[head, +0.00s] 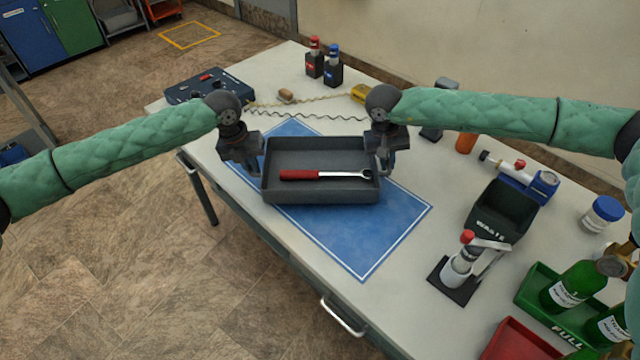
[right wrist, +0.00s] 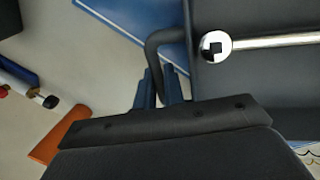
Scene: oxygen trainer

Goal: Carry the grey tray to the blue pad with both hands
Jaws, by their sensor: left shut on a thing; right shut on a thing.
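The grey tray (head: 320,197) is over the blue pad (head: 365,235) in the head view; I cannot tell whether it rests on it or hangs just above. A wrench with a red handle (head: 300,175) lies in the tray. My left gripper (head: 258,172) is shut on the tray's left side. My right gripper (head: 383,168) is shut on the tray's right side. In the right wrist view, the fingers of my right gripper (right wrist: 163,95) close around the tray's dark handle (right wrist: 154,42). The left fingertips are partly hidden.
A black waste bin (head: 500,212), a bottle in a black stand (head: 455,275) and a green crate (head: 545,312) with green bottles stand to the right. A dark control box (head: 208,85) and two small bottles stand at the back. The pad's front part is bare.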

